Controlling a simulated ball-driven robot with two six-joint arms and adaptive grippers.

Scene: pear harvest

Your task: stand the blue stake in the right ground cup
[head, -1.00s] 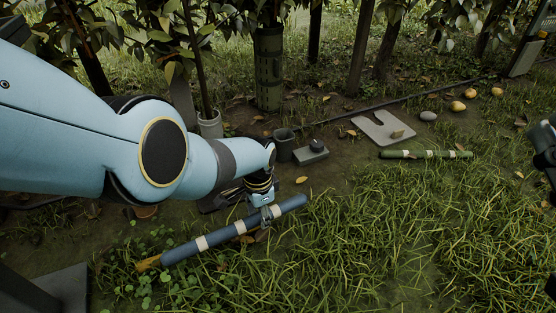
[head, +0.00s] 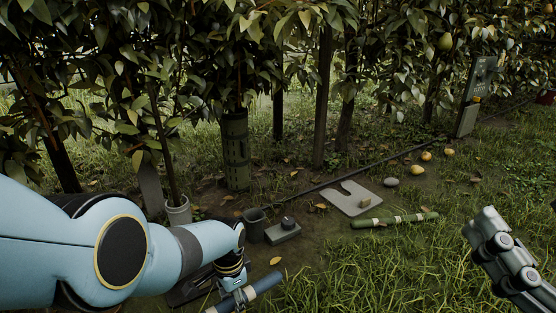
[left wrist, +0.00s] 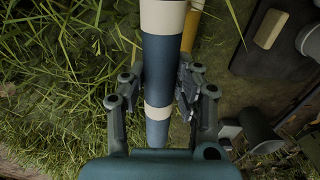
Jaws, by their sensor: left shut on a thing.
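My left gripper (head: 240,297) is shut on the blue stake (head: 264,285), which has pale bands and runs out of the picture at the bottom. In the left wrist view the stake (left wrist: 165,65) passes between the two fingers (left wrist: 158,92). I cannot tell whether it is clear of the ground. A dark grey open cup (head: 255,226), the right one of two, stands up and to the right of the gripper. The left cup (head: 178,211) is paler, with a thin stem rising from it. My right gripper (head: 487,222) is far right, its finger gap unclear.
A grey block with a dark knob (head: 283,232) sits just right of the dark cup. A notched grey plate (head: 345,203), a green banded stake (head: 395,220), a grey stone (head: 390,182) and fallen pears (head: 426,156) lie farther right. Tree trunks stand behind; grass in front is open.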

